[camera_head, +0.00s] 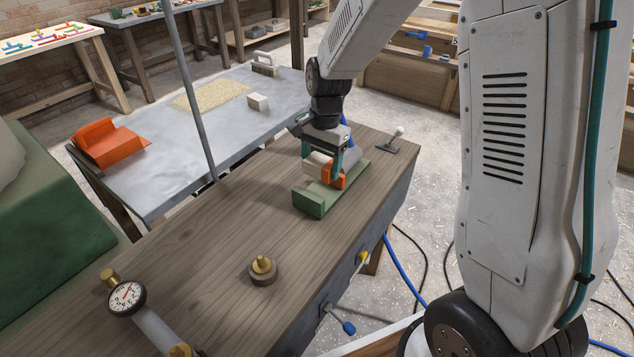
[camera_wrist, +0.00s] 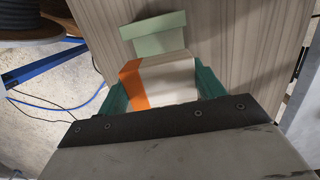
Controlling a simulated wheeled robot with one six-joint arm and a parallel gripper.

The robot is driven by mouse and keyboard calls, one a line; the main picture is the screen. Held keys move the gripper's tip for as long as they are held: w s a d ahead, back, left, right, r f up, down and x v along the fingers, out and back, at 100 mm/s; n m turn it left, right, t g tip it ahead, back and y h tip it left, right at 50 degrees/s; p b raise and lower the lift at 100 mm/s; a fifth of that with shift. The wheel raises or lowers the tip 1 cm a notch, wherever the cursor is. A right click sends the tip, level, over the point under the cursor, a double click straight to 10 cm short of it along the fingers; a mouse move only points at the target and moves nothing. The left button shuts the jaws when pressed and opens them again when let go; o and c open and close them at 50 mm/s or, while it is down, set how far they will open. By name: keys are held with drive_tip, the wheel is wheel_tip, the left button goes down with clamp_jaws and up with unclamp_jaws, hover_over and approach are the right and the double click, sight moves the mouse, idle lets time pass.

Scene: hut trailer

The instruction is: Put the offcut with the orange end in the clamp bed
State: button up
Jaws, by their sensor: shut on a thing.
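The offcut with the orange end (camera_head: 317,163) is a pale wood block. My gripper (camera_head: 334,170) is shut on it. In the wrist view, the offcut (camera_wrist: 170,78) sits between the teal fingers of my gripper (camera_wrist: 163,90), with its orange end (camera_wrist: 132,86) at the left. The green clamp bed (camera_head: 309,203) lies on the wooden bench, and its raised end block also shows in the wrist view (camera_wrist: 153,27). The offcut is over or within the bed, beside that end block. I cannot tell whether it touches the bed floor, which is partly hidden.
A brass-knobbed disc (camera_head: 262,273) and a pressure gauge (camera_head: 126,297) are on the nearer bench (camera_head: 200,255). A small metal tool (camera_head: 389,146) lies behind the bed. A grey table (camera_head: 170,165) at left bears an orange object (camera_head: 105,143) and a pale block (camera_head: 258,102). The bench middle is clear.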

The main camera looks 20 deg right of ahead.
sight(320, 195)
drive_tip(key=shift+f, duration=3.5)
drive_tip(key=shift+f, duration=0.15)
drive_tip(key=o, duration=1.1)
drive_tip(key=shift+c, duration=0.2)
